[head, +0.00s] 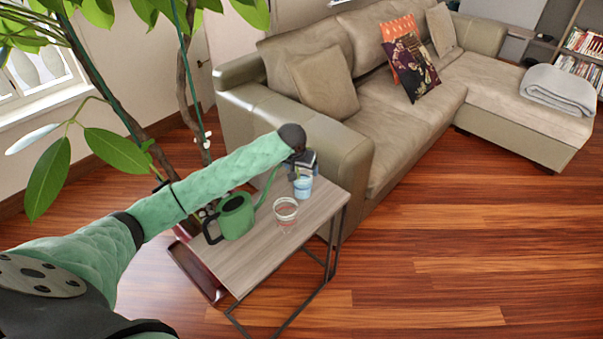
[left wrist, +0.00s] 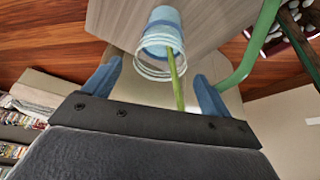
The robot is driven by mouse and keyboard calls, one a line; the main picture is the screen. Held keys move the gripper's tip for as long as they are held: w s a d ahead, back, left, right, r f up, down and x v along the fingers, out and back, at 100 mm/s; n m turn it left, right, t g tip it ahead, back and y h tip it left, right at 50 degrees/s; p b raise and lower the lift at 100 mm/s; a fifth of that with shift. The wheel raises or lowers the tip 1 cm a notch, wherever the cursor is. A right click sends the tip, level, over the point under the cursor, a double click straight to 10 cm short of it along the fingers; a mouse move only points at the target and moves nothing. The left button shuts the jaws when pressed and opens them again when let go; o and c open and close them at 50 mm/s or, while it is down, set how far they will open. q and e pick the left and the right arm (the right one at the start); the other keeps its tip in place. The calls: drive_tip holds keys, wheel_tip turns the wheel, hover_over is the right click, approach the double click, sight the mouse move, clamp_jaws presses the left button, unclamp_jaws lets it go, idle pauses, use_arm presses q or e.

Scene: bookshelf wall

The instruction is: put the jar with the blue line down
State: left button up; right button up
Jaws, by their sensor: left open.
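The jar with the blue line (head: 303,188) is a small light-blue jar standing on the wooden side table (head: 262,253), near its far end. In the left wrist view the jar (left wrist: 162,25) shows its pale rings and a darker blue band. My left gripper (head: 301,165) is just behind and above the jar in the head view. In the wrist view its blue fingers (left wrist: 159,72) are spread apart with nothing gripped, and the jar lies ahead of the gap. A thin yellow-green strip crosses in front of the jar. My right gripper is not in view.
A clear jar with a reddish line (head: 285,214) stands nearer the table's front edge. A green watering can (head: 236,216) stands to the left, its long spout reaching toward my gripper. A beige sofa (head: 345,150) is close behind, and a leafy plant (head: 105,150) is at the left.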

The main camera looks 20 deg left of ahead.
use_arm(q)
drive_tip(key=b+v, duration=0.1)
drive_tip(key=v, duration=0.7)
drive_tip(key=shift+r, duration=0.2)
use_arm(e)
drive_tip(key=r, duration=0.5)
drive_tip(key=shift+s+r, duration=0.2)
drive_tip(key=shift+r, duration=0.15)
use_arm(q)
drive_tip(key=shift+s, duration=0.1)
wheel_tip(320, 180, up, 7)
drive_tip(key=w+m+t+y, duration=0.1)
drive_tip(key=w+m+t, duration=0.15)
drive_tip(key=m, duration=0.25)
drive_tip(key=s+d+f+m+t, duration=0.1)
drive_tip(key=s+d+f+t, duration=0.1)
drive_tip(key=s+d+f, duration=0.7)
drive_tip(key=s+d+f+n+g, duration=0.1)
drive_tip(key=s+d+f+g, duration=0.1)
drive_tip(key=s+f, duration=0.6)
drive_tip(key=s+d+f+n+g+h, duration=0.1)
drive_tip(key=s+d+f+g, duration=0.2)
drive_tip(key=s+f, duration=0.5)
drive_tip(key=s+d+f+n+g+h, duration=0.1)
drive_tip(key=s+f, duration=0.7)
drive_tip(key=s, duration=1.3)
drive_tip(key=shift+s+d+f+g, duration=0.2)
drive_tip(key=shift+s+d+g, duration=0.15)
drive_tip(key=shift+d+g, duration=0.5)
